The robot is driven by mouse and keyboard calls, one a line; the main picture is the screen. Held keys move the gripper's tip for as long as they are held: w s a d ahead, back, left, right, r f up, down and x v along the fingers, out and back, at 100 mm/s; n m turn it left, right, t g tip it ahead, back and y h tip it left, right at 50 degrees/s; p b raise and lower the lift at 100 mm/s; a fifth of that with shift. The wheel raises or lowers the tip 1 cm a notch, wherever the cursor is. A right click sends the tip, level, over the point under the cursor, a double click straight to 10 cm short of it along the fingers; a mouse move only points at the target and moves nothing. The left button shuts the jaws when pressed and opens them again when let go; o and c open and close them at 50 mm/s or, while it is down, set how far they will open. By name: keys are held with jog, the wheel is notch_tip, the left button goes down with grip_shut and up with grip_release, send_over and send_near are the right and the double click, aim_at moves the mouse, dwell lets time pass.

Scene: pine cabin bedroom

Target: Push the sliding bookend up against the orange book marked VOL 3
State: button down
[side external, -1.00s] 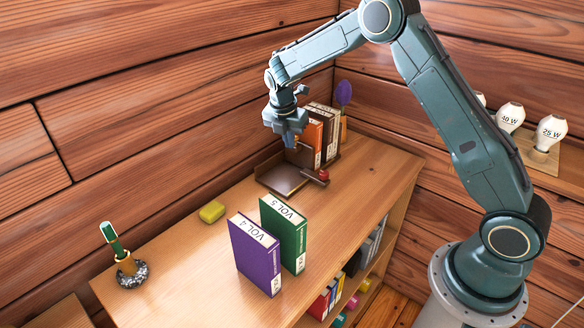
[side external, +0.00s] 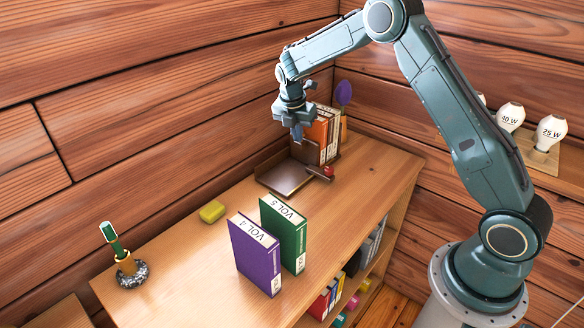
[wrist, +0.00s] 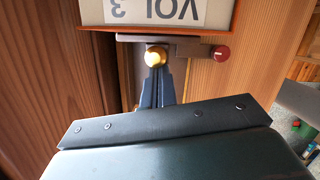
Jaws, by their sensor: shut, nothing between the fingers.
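The orange book marked VOL 3 (wrist: 165,14) fills the top of the wrist view; in the side view (side external: 318,130) it stands upright at the front of a row. The sliding bookend (side external: 304,151) is an upright plate right beside it. In the wrist view the bookend's grey edge (wrist: 190,40) lies along the book's lower edge; any thin gap is hard to judge. It carries a gold knob (wrist: 155,57) and a red knob (wrist: 220,52). My gripper (side external: 297,134) is shut and empty, its fingertips at the gold knob in the wrist view (wrist: 155,75).
The bookend's brown tray (side external: 282,178) lies against the wall. A purple VOL 4 book (side external: 255,255) and a green VOL 5 book (side external: 285,232) stand nearer the front. A purple paddle-shaped thing (side external: 343,93) rises behind the row.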

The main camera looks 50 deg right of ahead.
jog(key=shift+a, duration=0.15)
jog(key=s+a+r, duration=0.1)
jog(key=a+r, duration=0.4)
jog(key=r, duration=0.3)
jog(key=shift+s+a+r, duration=0.3)
jog(key=shift+a, duration=0.1)
jog(key=c, duration=1.8)
grip_release()
jog(key=shift+r, duration=0.1)
jog(key=o, duration=0.4)
jog(key=shift+d+r, duration=0.15)
jog(key=shift+r, duration=0.1)
jog(key=shift+o, duration=0.5)
jog(key=shift+n+t+h, duration=0.5)
jog(key=shift+n+h, duration=0.2)
jog(key=shift+n, duration=0.1)
jog(key=shift+d+r, duration=0.65)
jog(key=shift+r, duration=0.35)
jog(key=shift+d+r, duration=0.6)
jog(key=shift+r, duration=0.4)
jog(key=shift+f, duration=0.15)
